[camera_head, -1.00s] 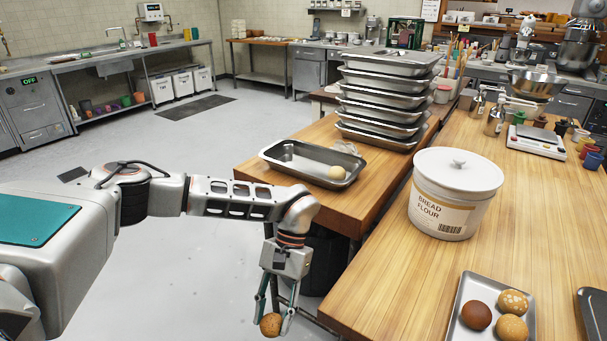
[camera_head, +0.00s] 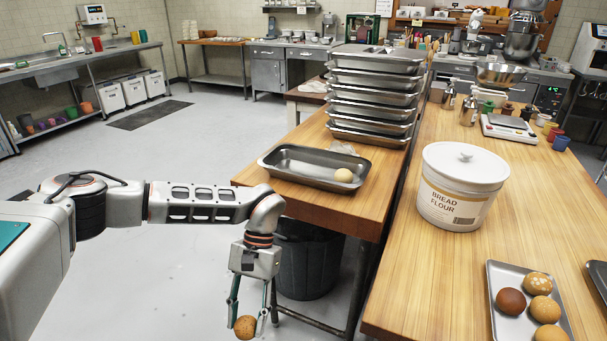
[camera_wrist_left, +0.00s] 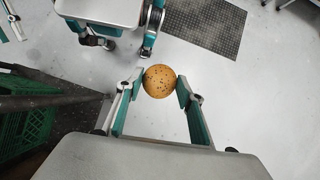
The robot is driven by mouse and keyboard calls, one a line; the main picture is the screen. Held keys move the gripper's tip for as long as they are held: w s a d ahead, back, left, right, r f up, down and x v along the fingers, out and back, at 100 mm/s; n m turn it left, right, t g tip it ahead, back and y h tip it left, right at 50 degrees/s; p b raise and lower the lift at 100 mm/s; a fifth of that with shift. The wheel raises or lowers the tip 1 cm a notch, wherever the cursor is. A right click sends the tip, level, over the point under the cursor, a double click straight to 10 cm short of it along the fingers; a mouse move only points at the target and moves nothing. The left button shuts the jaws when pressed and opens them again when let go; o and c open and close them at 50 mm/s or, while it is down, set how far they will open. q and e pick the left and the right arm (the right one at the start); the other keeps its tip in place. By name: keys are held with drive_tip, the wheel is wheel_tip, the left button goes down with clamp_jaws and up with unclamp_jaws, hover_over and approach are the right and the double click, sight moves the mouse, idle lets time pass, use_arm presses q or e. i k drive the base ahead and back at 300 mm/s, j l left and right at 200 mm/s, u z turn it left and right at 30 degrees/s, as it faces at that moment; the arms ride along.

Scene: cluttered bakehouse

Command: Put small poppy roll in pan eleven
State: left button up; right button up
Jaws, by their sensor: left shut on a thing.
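A small round brown roll with dark specks (camera_head: 245,327), the poppy roll, is between the fingertips of my left gripper (camera_head: 247,322), low in front of the near table. The left wrist view shows the speckled roll (camera_wrist_left: 160,81) pinched between both fingers, above the floor. An open metal pan (camera_head: 285,178) lies on the near table with a pale roll (camera_head: 343,175) at its right end. Several more pans (camera_head: 372,104) stand stacked behind it. I can read no pan numbers. Parts at the left wrist view's upper left edge may be my right gripper, cut off.
A white flour tub (camera_head: 462,185) stands on the right table. A tray (camera_head: 505,328) with several rolls lies at that table's front. A dark bin (camera_head: 308,262) is under the near table. The floor to the left is open.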

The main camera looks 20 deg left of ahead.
sight(286, 168)
drive_tip(key=j+z, duration=0.3)
drive_tip(key=j, duration=1.35)
drive_tip(key=i+j+z, duration=0.1)
drive_tip(key=j, duration=0.3)
drive_tip(key=i+j+z, duration=0.1)
drive_tip(key=j, duration=0.3)
drive_tip(key=i+j+z, duration=0.1)
drive_tip(key=j, duration=0.25)
drive_tip(key=i+j+z, duration=0.15)
drive_tip(key=i+j, duration=0.15)
drive_tip(key=j, duration=0.1)
